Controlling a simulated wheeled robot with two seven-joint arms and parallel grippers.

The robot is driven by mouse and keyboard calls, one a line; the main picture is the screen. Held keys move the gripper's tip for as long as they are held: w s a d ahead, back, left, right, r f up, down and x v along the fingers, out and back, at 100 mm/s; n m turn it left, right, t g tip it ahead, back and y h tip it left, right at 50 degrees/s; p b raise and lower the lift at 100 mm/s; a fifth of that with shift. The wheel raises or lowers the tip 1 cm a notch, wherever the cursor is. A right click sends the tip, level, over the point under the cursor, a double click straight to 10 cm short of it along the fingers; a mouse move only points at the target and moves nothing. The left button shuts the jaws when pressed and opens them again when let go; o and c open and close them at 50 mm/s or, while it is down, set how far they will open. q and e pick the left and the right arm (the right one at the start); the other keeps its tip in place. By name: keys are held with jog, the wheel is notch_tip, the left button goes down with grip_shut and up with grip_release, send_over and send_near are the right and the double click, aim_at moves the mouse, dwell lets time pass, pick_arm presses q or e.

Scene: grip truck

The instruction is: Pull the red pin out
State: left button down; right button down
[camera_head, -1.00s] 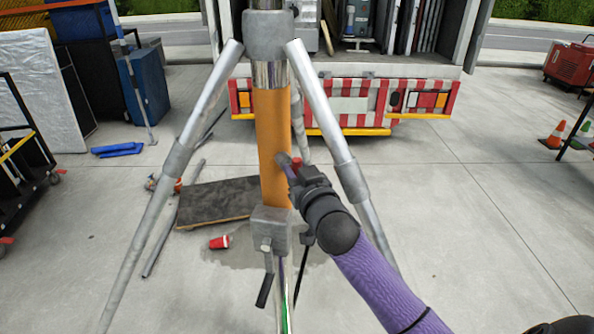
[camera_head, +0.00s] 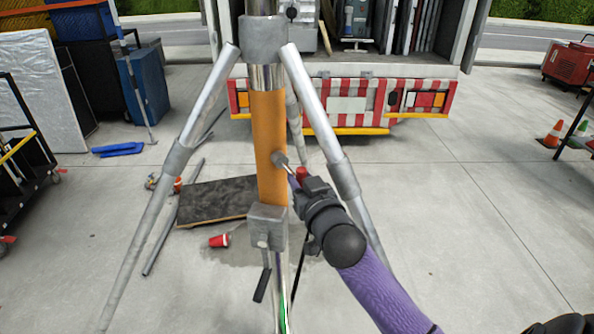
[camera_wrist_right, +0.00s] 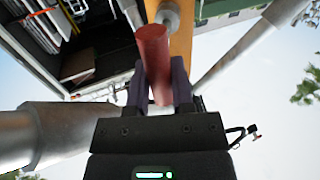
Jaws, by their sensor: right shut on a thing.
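The red pin (camera_wrist_right: 153,60) is a red cylinder between the two fingers of my right gripper (camera_wrist_right: 156,92) in the right wrist view. In the head view the red pin (camera_head: 301,174) shows as a small red end at the right gripper (camera_head: 296,180), which is shut on it. A grey metal collar (camera_head: 279,159) sticks out of the orange column (camera_head: 268,140) of the stand, just left of the fingertips. In the wrist view the collar (camera_wrist_right: 168,14) lies at the pin's far end. I cannot tell how deep the pin sits. My left gripper is out of view.
Silver stand legs (camera_head: 325,130) spread on both sides of the column, one close to my right arm. A clamp block (camera_head: 267,226) with a black lever sits below. A dark board (camera_head: 215,200) and red cup (camera_head: 219,241) lie on the concrete. A truck stands behind.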

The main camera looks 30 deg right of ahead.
jog(key=shift+s, duration=0.4)
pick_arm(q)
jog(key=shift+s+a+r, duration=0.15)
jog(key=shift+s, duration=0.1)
pick_arm(e)
jog(key=shift+f, duration=0.15)
jog(key=c, duration=0.5)
grip_release()
jog(key=shift+s, duration=0.1)
jog(key=s, duration=0.3)
jog(key=s+a, duration=0.1)
jog(key=s, duration=0.2)
jog(key=s+a, duration=0.1)
jog(key=s, duration=0.2)
jog(key=shift+s, duration=0.3)
